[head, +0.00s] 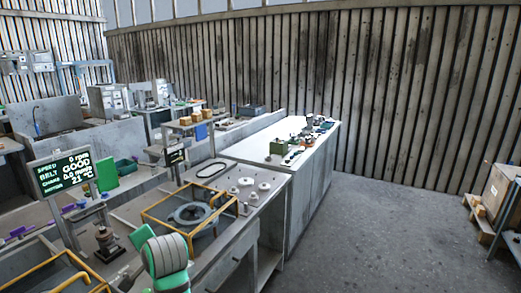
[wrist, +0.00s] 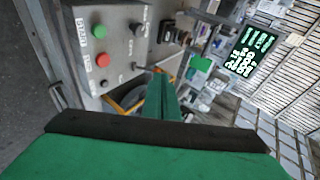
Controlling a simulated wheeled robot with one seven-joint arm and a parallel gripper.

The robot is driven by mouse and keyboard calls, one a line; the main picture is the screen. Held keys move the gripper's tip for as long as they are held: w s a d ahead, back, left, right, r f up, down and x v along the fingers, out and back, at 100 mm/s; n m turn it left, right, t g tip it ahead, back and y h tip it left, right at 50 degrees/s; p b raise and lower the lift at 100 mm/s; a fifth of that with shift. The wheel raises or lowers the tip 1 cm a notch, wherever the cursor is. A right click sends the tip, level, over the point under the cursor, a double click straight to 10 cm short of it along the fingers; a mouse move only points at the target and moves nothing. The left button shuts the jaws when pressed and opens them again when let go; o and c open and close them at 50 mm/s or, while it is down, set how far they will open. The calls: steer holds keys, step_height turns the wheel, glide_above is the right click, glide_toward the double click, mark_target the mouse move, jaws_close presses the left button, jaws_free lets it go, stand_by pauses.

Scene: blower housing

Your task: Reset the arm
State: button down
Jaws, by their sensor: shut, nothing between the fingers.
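My gripper (wrist: 162,88) shows in the wrist view as green fingers standing up in the middle, closed together with nothing held. A broad green part of my arm with a black edge fills the bottom of that view. In the head view a green and grey part of my arm (head: 166,258) rises at the bottom, left of centre, in front of the bench; the fingers do not show there. In the wrist view the fingers stand in front of a yellow frame, near a grey control box (wrist: 112,42) with a green and a red button.
A grey round housing (head: 190,214) sits inside a yellow frame (head: 152,217) on the bench. A status screen (head: 64,172) stands at left. A white table (head: 300,152) holds several small parts. Open floor (head: 370,240) lies right; a box on a pallet (head: 497,195) stands at the edge.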

steer(key=s+d+f+t+h, duration=0.1)
steer(key=s+d+f, duration=0.2)
steer(key=d+f, duration=0.35)
steer(key=s+d+f+t+h, duration=0.1)
steer(key=s+d+f, duration=0.25)
steer(key=f, duration=0.65)
steer(key=s+d+f+t, duration=0.1)
steer(key=s+d+f, duration=0.3)
steer(key=f, duration=0.5)
steer(key=s+d+f+n+t+h, duration=0.1)
steer(key=s+d+f+h, duration=0.15)
steer(key=s+d, duration=0.4)
steer(key=s+d+f+n+t+h, duration=0.1)
steer(key=s+d+f, duration=0.35)
steer(key=s, duration=0.35)
steer(key=s+d+r+n+t+h, duration=0.1)
steer(key=s+d+r, duration=0.3)
steer(key=s, duration=0.7)
steer(key=s+d+r+n+t+h, duration=0.1)
steer(key=s+d+r+n, duration=0.2)
steer(key=s, duration=0.8)
steer(key=shift+s+d+r+n, duration=0.15)
steer(key=shift+d+r+n, duration=0.3)
steer(key=shift+r, duration=0.5)
